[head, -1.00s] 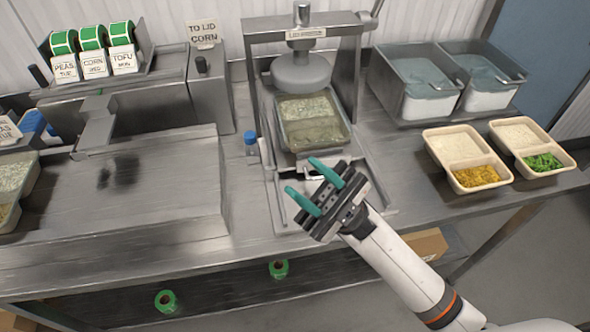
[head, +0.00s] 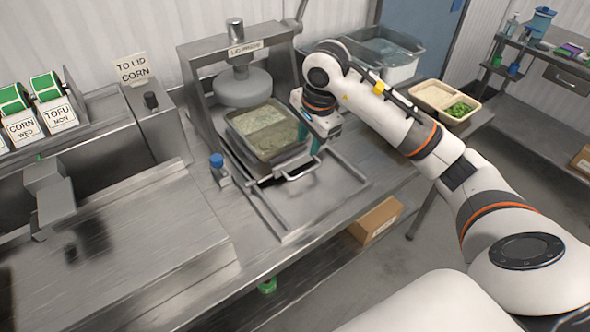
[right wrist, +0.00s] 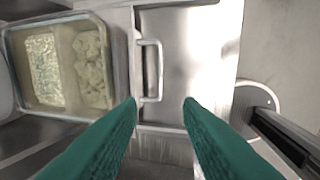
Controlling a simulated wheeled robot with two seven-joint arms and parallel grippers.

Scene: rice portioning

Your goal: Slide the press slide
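The press slide (head: 341,184) is a flat metal plate with a raised frame in front of the press. Its bar handle (head: 300,172) also shows in the right wrist view (right wrist: 151,70). A two-compartment tray (head: 284,159) of pale food sits at the slide's back, in front of and partly below the round press head (head: 241,88). My right gripper (head: 314,147) is at the slide's right side, close to the handle. In the right wrist view its teal fingers (right wrist: 160,103) are spread, with the handle ahead, nearer the left finger; contact cannot be seen. My left gripper is out of view.
A filled meal tray (head: 446,102) and metal bins (head: 391,58) are at the back right, partly behind my right arm. The steel board (head: 120,240) at left is clear.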

